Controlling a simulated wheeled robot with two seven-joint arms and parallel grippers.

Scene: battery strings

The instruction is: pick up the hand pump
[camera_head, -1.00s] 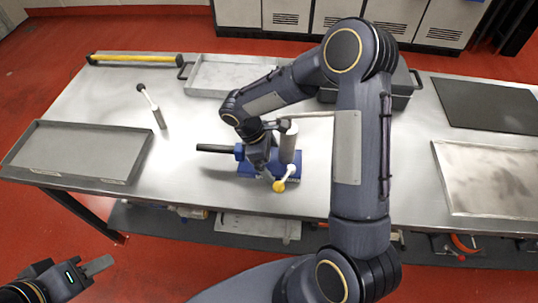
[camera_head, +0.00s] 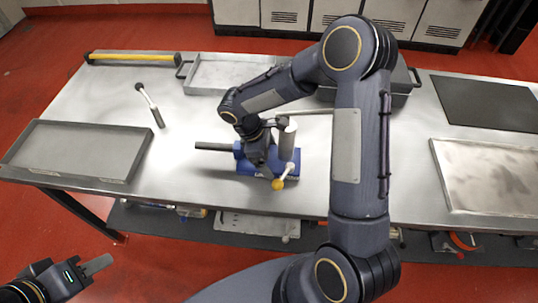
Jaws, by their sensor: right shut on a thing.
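The hand pump (camera_head: 287,148) is a blue-based device with an upright grey cylinder, a dark bar sticking out to the left and a lever ending in a yellow knob. It is at the front middle of the metal table. My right gripper (camera_head: 264,168) reaches down over it and is shut on it. The arm hides part of the pump, and I cannot tell exactly which part the fingers hold. I cannot tell whether its base is clear of the tabletop. My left gripper (camera_head: 88,270) is off the table at the lower left, empty; its finger spacing is unclear.
A yellow bar (camera_head: 135,57), another tray (camera_head: 205,75) and a dark case (camera_head: 400,100) line the back. A black mat (camera_head: 490,103) and tray (camera_head: 448,185) are at the right.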

